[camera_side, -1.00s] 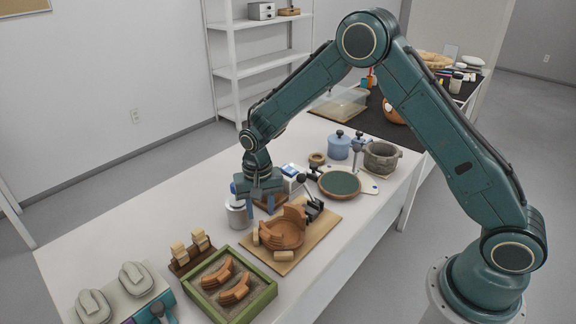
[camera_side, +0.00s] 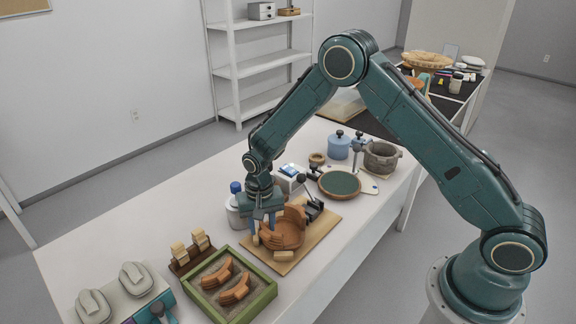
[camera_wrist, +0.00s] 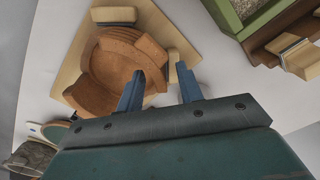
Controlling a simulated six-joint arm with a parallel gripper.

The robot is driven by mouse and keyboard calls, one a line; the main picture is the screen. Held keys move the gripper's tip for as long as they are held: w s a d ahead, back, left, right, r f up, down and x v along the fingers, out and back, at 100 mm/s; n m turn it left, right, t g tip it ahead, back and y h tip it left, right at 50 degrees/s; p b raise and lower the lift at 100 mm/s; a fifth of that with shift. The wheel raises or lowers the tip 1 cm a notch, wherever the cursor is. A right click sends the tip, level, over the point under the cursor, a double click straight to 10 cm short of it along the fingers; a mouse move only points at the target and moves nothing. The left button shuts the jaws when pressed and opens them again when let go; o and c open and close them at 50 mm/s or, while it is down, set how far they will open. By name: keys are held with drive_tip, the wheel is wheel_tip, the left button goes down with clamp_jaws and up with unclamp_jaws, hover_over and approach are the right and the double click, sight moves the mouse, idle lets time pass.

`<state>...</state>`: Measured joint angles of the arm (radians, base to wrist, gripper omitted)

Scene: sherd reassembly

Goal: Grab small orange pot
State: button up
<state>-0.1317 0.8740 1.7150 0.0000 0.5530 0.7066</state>
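An orange-brown pot of joined sherds (camera_side: 290,232) sits on a light wooden board (camera_side: 318,236), with its rim uneven. It also shows in the wrist view (camera_wrist: 115,75). A small brown pot (camera_side: 317,159) stands farther back. I cannot tell for sure which one the task means. My gripper (camera_side: 264,228) is low at the left side of the sherd pot. In the wrist view my gripper (camera_wrist: 160,75) has its two blue fingers apart, close to the pot's wall and a pale wooden block. I cannot tell whether they touch the wall.
A green-rimmed tray (camera_side: 268,291) holds curved orange sherds. A brown stand with pale blocks (camera_side: 190,252) is beside it. A green turntable (camera_side: 340,183) and stone mortar (camera_side: 381,157) stand behind.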

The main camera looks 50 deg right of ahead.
idle(0.4)
clamp_jaws()
drive_tip(key=shift+r, duration=0.1)
wheel_tip(320, 180, up, 20)
idle(0.9)
idle(0.4)
